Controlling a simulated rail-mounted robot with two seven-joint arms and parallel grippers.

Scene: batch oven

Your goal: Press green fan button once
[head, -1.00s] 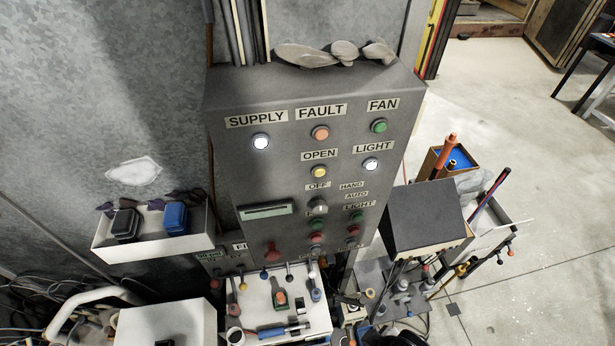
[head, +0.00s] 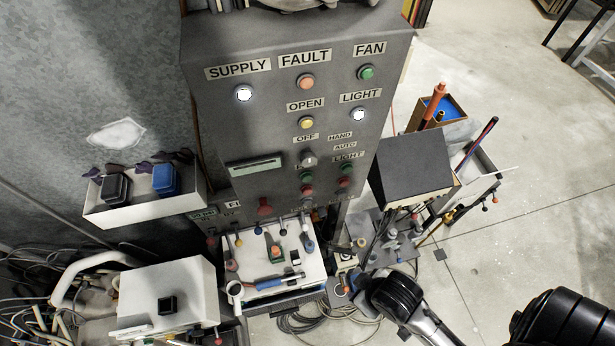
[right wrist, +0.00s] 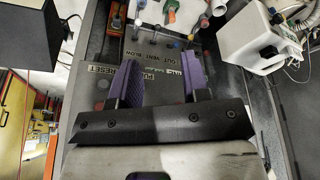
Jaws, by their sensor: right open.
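The green fan button (head: 366,72) sits at the upper right of the grey control panel (head: 215,130), just under the FAN label (head: 369,49). Nothing covers it in the head view. My right arm shows at the lower right of the head view, well below the button. My right gripper (right wrist: 158,80) is open in the right wrist view, with two purple-padded fingers apart and nothing between them. It faces labels and the tool shelf, and I cannot pick out the fan button in that view. My left gripper is not in view.
An orange fault button (head: 306,82), a lit white supply button (head: 243,94), a lit white light button (head: 358,114) and a yellow open button (head: 306,122) are close by. A dark box (head: 412,165) stands right of the panel. A tool shelf (head: 262,290) juts out below.

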